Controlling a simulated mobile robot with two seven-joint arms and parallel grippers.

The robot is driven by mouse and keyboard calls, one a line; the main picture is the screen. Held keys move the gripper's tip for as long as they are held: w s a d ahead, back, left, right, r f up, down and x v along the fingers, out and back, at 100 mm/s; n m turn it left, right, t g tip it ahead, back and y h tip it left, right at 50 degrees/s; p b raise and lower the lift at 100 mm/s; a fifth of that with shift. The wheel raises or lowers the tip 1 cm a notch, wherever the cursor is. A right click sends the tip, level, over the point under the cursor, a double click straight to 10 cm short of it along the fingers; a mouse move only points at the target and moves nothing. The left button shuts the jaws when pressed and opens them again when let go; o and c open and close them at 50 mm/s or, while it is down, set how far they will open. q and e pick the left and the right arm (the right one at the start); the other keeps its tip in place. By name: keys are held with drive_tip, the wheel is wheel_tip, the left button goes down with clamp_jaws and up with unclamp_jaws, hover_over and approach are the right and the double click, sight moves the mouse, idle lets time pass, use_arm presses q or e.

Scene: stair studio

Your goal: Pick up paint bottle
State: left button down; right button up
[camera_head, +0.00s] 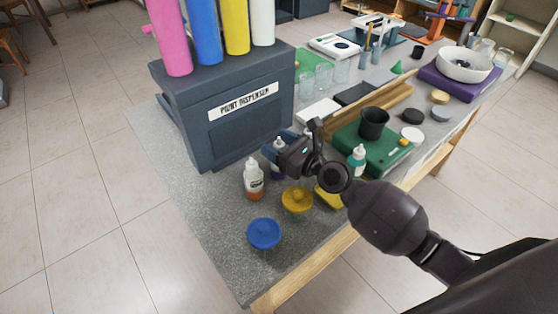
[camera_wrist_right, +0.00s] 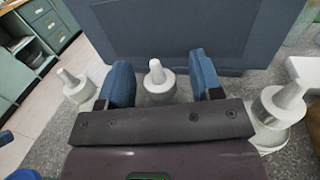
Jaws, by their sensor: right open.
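Several white-capped paint bottles stand upright on the grey table. In the head view, one with orange-brown paint (camera_head: 254,180) stands in front of the dispenser. A purple one (camera_head: 277,172) is partly hidden by my right gripper (camera_head: 277,147), and a teal one (camera_head: 357,160) stands to the right. In the right wrist view, the blue fingers of my right gripper (camera_wrist_right: 162,78) are open on either side of a bottle with a white nozzle (camera_wrist_right: 156,78); I cannot tell whether they touch it. Other bottles show at left (camera_wrist_right: 76,88) and right (camera_wrist_right: 279,106). My left gripper is out of view.
The dark paint dispenser (camera_head: 222,130) stands just behind the bottles. A blue round item (camera_head: 264,233), a yellow one (camera_head: 297,200) and a yellow block (camera_head: 328,197) lie near the front edge. A black cup (camera_head: 373,124) stands right on a green base. The table's left front is clear.

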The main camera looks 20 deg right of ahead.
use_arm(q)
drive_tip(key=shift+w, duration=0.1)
use_arm(e)
clamp_jaws()
drive_tip(key=shift+f, duration=0.1)
idle(0.3)
